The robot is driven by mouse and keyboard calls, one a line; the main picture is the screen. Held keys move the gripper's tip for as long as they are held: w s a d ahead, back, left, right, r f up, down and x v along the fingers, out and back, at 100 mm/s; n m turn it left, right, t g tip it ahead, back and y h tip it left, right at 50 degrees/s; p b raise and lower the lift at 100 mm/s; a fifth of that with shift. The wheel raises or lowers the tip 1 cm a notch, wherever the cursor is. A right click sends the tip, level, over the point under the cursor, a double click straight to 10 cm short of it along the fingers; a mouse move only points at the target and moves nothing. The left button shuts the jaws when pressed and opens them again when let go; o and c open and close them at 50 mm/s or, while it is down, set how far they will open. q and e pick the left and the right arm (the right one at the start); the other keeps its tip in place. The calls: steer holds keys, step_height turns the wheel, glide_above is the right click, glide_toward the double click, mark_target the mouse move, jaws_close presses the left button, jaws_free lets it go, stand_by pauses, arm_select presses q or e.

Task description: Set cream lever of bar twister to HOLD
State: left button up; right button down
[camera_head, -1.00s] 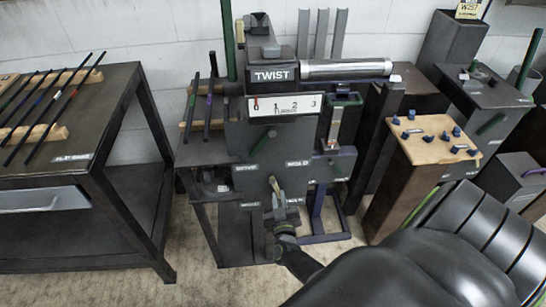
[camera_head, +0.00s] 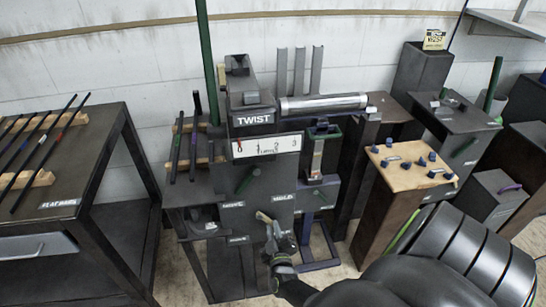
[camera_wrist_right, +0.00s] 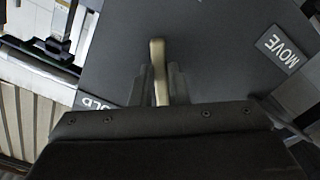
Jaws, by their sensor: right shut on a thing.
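The bar twister (camera_head: 250,160) is a dark upright machine with a TWIST sign and a white 0-to-3 scale. Its cream lever (camera_head: 264,217) is low on the front panel, its tip leaning up and left in the head view. My right gripper (camera_head: 275,240) is shut on the lever. In the right wrist view the cream lever (camera_wrist_right: 158,70) stands between the fingers (camera_wrist_right: 158,85), its tip protruding. There, a partly hidden label ending in "OLD" (camera_wrist_right: 97,103) is at left and a MOVE label (camera_wrist_right: 282,50) at right. My left gripper is out of view.
A dark table with several rods (camera_head: 75,190) stands at left. A wooden-topped pedestal with several blue knobs (camera_head: 412,165) stands at right, with more dark stands behind it. My black arm fills the lower right.

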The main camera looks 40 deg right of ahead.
steer(key=c, duration=1.4)
jaws_free()
steer(key=shift+d, duration=0.1)
steer(key=v, duration=1.7)
steer(key=shift+a, duration=0.25)
steer(key=shift+s+f, duration=0.1)
